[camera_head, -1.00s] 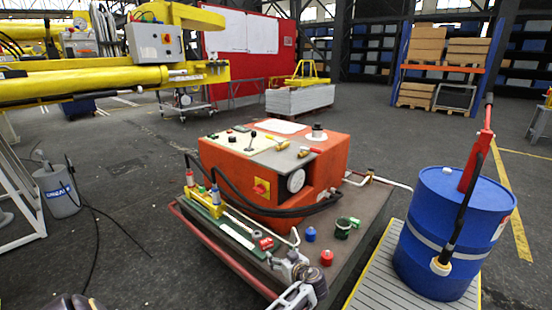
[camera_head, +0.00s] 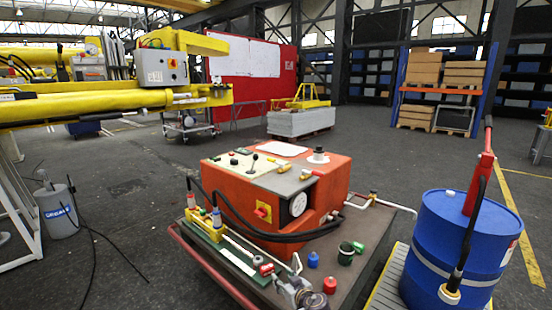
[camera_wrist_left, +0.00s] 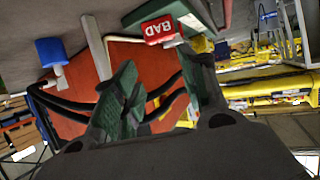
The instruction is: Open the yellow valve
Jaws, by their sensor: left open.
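The orange-red console (camera_head: 245,200) stands on a low cart. A yellow-handled valve (camera_head: 279,167) sits on its top, beside a red-handled valve (camera_head: 312,173). My left gripper (camera_head: 282,284) is low at the front edge of the cart, near a red tag (camera_head: 266,269), well below and apart from the yellow valve. In the left wrist view, its dark, green-padded fingers (camera_wrist_left: 162,62) are spread apart with nothing held; the tag (camera_wrist_left: 159,29), reading "BAD", is close to the fingertips. The yellow valve cannot be made out there. My right gripper is not in view.
A blue cap (camera_head: 313,259), a red cap (camera_head: 329,285) and a green cup (camera_head: 346,253) stand on the cart. Black hoses (camera_head: 240,220) loop across the console's front. A blue drum (camera_head: 455,240) with a red pump stands right.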

